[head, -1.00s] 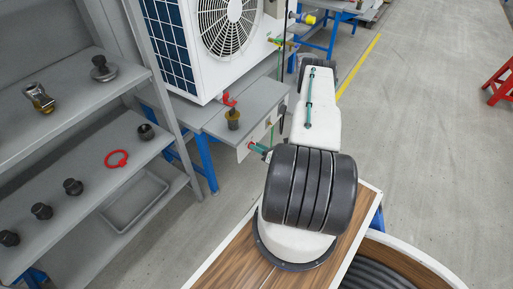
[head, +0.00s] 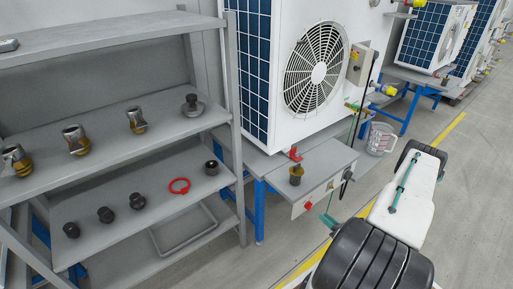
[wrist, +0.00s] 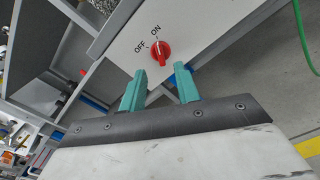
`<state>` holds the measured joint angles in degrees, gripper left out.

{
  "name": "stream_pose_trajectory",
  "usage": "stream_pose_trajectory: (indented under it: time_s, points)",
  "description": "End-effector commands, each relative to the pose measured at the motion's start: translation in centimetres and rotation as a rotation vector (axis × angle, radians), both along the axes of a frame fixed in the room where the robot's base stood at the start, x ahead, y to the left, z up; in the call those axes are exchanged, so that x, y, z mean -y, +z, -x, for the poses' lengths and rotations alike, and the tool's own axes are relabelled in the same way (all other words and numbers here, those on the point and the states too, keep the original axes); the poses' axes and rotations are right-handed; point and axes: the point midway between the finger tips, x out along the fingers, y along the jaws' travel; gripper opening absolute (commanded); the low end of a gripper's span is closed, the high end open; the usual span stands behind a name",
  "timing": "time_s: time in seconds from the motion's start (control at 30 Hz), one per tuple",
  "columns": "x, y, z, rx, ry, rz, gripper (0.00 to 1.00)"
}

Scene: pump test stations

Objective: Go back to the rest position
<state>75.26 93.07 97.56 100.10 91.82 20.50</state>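My gripper (wrist: 160,76) shows in the wrist view as two teal fingers standing apart with nothing between them. Just beyond the fingertips is a red rotary switch (wrist: 160,52) on a pale panel marked OFF and ON; its ridge appears to point roughly toward ON. The fingers look apart from the switch. In the head view the red switch (head: 308,205) sits on the front panel of the grey bench, and a teal part of my gripper (head: 328,220) shows just right of it, partly hidden by my arm.
Left is a grey shelf (head: 110,180) holding several fittings and a red ring (head: 179,186). Floor at right is open.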

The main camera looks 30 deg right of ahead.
Motion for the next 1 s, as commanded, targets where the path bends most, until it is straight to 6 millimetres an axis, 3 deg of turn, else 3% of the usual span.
stream_pose_trajectory:
  time_s: [0.2, 0.37, 0.67, 1.0]
  points:
    - [-0.3, -0.2, 0.0, -0.007, 0.013, 0.023, 0.32]
    - [-4.3, -0.2, 0.8, -0.018, 0.143, 0.030, 0.32]
    - [-8.7, 8.9, 0.3, 0.020, 0.562, 0.216, 0.32]
    - [-13.9, 22.6, -0.9, 0.102, 1.121, 0.562, 0.32]
